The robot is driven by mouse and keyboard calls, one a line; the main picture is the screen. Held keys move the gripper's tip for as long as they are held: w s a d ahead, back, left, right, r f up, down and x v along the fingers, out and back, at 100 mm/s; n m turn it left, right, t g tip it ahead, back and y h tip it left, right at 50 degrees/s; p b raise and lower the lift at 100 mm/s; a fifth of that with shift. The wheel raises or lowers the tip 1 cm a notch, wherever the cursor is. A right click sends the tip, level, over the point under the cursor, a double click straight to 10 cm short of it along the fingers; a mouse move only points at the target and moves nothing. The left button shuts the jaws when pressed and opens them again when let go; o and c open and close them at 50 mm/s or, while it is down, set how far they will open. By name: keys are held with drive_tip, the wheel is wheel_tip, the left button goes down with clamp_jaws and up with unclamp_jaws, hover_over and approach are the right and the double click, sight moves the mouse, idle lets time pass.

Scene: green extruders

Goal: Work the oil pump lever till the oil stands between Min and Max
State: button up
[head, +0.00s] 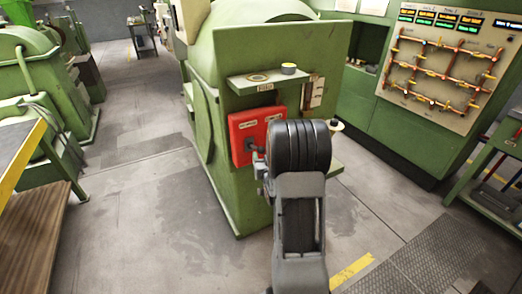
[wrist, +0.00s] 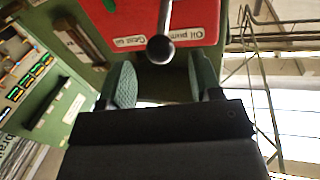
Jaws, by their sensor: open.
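The red panel (head: 242,126) is on the front of the green machine. The wrist view shows the red panel (wrist: 120,17) upside down, with a label reading "Oil pump". The oil pump lever is a metal rod with a dark round knob (wrist: 160,49); in the head view it is largely hidden by my arm. My gripper (wrist: 163,72) is open, its two green-padded fingers on either side of the knob and just short of it, apart from it. A narrow gauge plate (head: 314,92) is to the right of the panel; its oil level and marks are too small to read.
A control board (head: 445,65) with orange pipes stands at the right. A wooden-sided bench (head: 35,205) is at the left. The floor (head: 150,230) between is clear.

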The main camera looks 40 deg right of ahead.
sight(262, 152)
drive_tip(key=shift+p+x, duration=0.3)
drive_tip(key=shift+x, duration=2.05)
drive_tip(key=shift+c, duration=0.4)
clamp_jaws()
